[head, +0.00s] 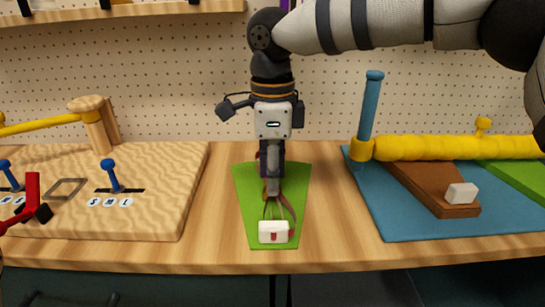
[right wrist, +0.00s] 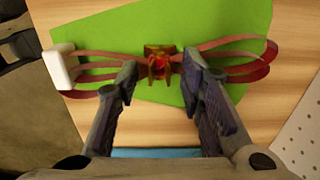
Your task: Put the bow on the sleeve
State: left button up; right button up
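The bow has dark red ribbon loops (right wrist: 235,55), a red and amber centre piece (right wrist: 158,60) and a white block (right wrist: 61,66) at one end. It lies over a flat green trapezoid piece (head: 243,198), with the white block toward the table's front edge in the head view (head: 273,232). My right gripper (right wrist: 160,72) points down over the bow, open, one finger on each side of the centre piece with gaps visible. In the head view my right gripper (head: 272,192) hides much of the bow. No part is clearly marked as the sleeve.
At right, a blue board (head: 400,220) carries a blue post (head: 370,105), a long yellow roll (head: 450,147) and a brown wedge (head: 430,188) with a white block. A pegboard stands behind.

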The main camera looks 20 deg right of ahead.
notch_tip(320, 180, up, 12)
jog(key=shift+f, duration=0.25)
